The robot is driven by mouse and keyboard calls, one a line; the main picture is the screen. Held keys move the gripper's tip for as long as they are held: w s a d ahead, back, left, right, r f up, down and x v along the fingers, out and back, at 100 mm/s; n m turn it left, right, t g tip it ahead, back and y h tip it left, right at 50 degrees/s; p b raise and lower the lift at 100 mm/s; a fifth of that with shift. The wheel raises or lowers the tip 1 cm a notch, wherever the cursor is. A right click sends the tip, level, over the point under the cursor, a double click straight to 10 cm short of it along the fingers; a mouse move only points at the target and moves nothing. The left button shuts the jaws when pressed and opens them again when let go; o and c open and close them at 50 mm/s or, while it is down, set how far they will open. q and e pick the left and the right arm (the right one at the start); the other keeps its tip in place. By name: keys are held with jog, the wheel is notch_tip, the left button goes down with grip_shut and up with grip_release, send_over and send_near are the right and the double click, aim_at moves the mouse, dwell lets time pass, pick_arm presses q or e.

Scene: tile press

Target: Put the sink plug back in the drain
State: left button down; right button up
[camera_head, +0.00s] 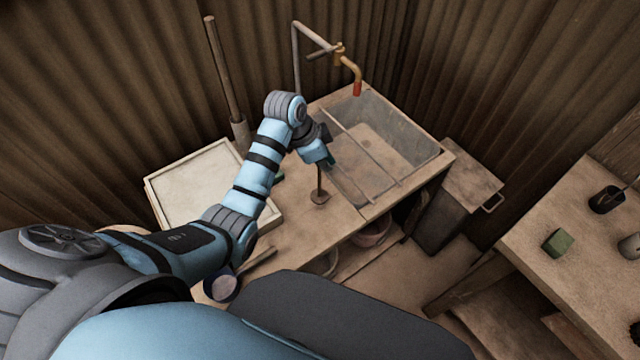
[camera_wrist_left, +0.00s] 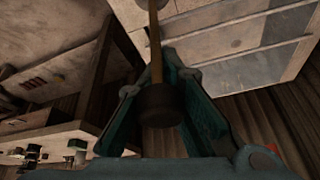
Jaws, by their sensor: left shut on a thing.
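The sink plug is a dark knob on a thin brown stem with a flat round disc (camera_head: 319,197) at its lower end. My left gripper (camera_head: 321,158) is shut on the knob, and the stem hangs down over the counter just left of the sink. In the left wrist view the dark knob of the plug (camera_wrist_left: 159,104) sits between the teal fingers. I cannot tell whether the disc touches the counter. The grey sink basin (camera_head: 410,140) is right of the gripper; a small pale mark on its floor may be the drain. My right gripper is not in view.
Thin rods (camera_head: 362,147) cross the top of the sink. A tap with a red tip (camera_head: 357,88) hangs over its back. A pale framed tray (camera_head: 195,185) lies left on the counter. A side table (camera_head: 575,215) with a green block (camera_head: 557,242) stands right.

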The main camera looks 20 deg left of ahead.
aim_at(325, 193)
pick_arm(q)
notch_tip(325, 193, down, 9)
jog(key=shift+f+b, duration=0.2)
jog(key=shift+b, duration=0.4)
jog(key=shift+f, duration=0.15)
jog(key=c, duration=1.7)
grip_release()
jog(key=shift+r, duration=0.35)
jog(key=p+v, duration=0.1)
jog(key=v, duration=1)
jog(key=shift+s+a+r+p, duration=0.1)
jog(key=shift+r+p, duration=0.2)
jog(key=shift+p, duration=0.1)
